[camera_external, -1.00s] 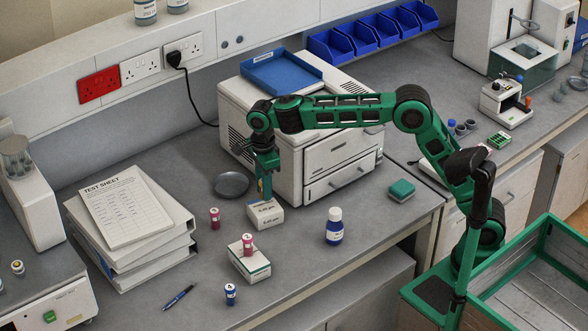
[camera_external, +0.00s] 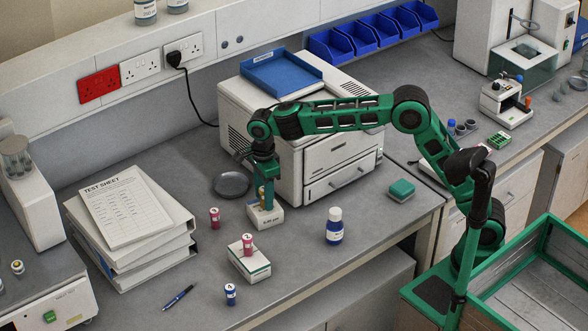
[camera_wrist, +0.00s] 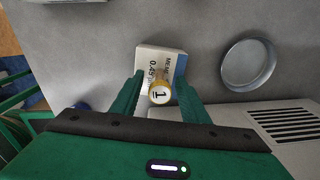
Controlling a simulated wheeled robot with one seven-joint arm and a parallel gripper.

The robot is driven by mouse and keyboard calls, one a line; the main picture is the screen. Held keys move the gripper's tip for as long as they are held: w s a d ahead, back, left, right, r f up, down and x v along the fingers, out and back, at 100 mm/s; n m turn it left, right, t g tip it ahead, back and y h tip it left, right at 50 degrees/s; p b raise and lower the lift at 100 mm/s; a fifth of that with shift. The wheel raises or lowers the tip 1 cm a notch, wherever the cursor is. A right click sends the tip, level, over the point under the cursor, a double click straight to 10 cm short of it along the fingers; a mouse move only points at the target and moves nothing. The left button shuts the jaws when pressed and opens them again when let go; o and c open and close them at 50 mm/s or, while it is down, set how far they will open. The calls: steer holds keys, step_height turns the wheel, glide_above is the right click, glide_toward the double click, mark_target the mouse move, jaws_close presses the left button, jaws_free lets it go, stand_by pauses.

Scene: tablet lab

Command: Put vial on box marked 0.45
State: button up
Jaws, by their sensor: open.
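The vial (camera_wrist: 159,94), with a yellow cap marked 1, stands over the white box (camera_wrist: 172,58) whose label reads 0.45. It appears upright and resting on the box top, but its foot is hard to see. My gripper (camera_wrist: 160,75) points down with its fingers on either side of the vial, open, with small gaps beside the cap. In the external view the box (camera_external: 271,220) sits on the bench left of the printer's front corner, and my gripper (camera_external: 265,203) is right above it, mostly hiding the vial.
A second white box (camera_external: 250,268) bears a red-capped vial (camera_external: 247,241). The printer (camera_external: 320,150) is close behind my gripper.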

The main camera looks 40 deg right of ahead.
step_height(320, 180, up, 12)
steer(key=shift+f, duration=0.2)
steer(key=shift+s+r, duration=0.1)
steer(key=shift+r, duration=0.15)
